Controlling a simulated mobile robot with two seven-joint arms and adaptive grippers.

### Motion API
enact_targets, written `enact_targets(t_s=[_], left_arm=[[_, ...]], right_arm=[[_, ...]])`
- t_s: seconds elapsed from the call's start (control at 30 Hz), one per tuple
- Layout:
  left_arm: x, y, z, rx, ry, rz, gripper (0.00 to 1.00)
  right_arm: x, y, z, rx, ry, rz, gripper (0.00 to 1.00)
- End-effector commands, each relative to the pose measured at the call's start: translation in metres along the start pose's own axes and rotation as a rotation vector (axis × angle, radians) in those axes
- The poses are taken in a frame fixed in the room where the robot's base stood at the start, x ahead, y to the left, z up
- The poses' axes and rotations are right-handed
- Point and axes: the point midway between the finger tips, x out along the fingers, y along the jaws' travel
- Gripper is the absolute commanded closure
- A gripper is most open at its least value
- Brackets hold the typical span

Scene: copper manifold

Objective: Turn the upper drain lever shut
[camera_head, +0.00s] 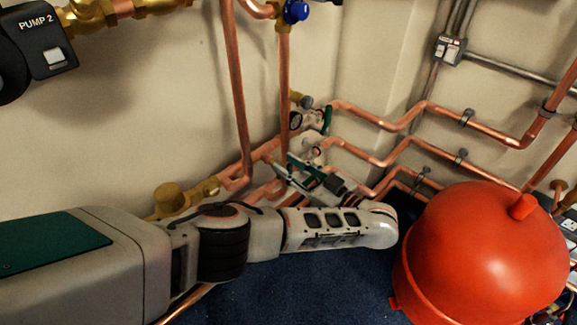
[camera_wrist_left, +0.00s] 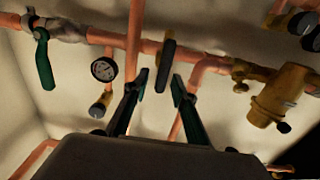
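In the head view, a green lever (camera_head: 327,119) sits on a valve at the end of the upper copper pipe, by the wall corner. The left wrist view shows two levers. One green lever (camera_wrist_left: 44,62) hangs from a grey valve at far left. A dark lever (camera_wrist_left: 168,65), seen nearly edge-on, stands at the pipe just beyond my fingertips, in line with the gap. I cannot tell which of these is the upper one. My left gripper (camera_wrist_left: 159,82) is open and empty; in the head view it (camera_head: 295,172) is low among the pipes. My right gripper is not in view.
A round gauge (camera_wrist_left: 104,69) and a brass fitting (camera_wrist_left: 277,97) flank the fingers in the wrist view. A vertical copper pipe (camera_head: 237,90) rises close by. A red tank (camera_head: 485,255) stands right of my arm. Blue carpet (camera_head: 310,290) is clear below.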

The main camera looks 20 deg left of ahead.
Motion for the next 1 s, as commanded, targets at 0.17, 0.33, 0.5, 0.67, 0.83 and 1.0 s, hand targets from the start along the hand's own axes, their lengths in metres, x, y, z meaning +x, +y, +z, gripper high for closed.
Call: enact_targets(t_s=[0.17,0.33,0.5,0.67,0.83,1.0], left_arm=[[0.0000,-0.0001,0.0002,0.000,0.000,0.000,1.00],[-0.0001,0.0001,0.0003,0.003,0.000,0.001,1.00],[-0.0023,0.0030,-0.0001,0.036,-0.001,0.008,1.00],[-0.0032,0.0044,0.0004,0.083,-0.001,0.010,1.00],[-0.0016,0.0037,0.0006,0.117,0.000,0.004,1.00],[-0.0007,0.0030,0.0012,0.126,0.000,0.001,1.00]], right_arm=[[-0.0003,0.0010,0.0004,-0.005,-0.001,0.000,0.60],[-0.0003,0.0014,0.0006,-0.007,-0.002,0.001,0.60],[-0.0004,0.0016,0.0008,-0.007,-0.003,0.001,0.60],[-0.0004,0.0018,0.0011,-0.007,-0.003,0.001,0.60],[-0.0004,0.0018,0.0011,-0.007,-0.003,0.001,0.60],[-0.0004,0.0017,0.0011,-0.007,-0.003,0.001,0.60]])
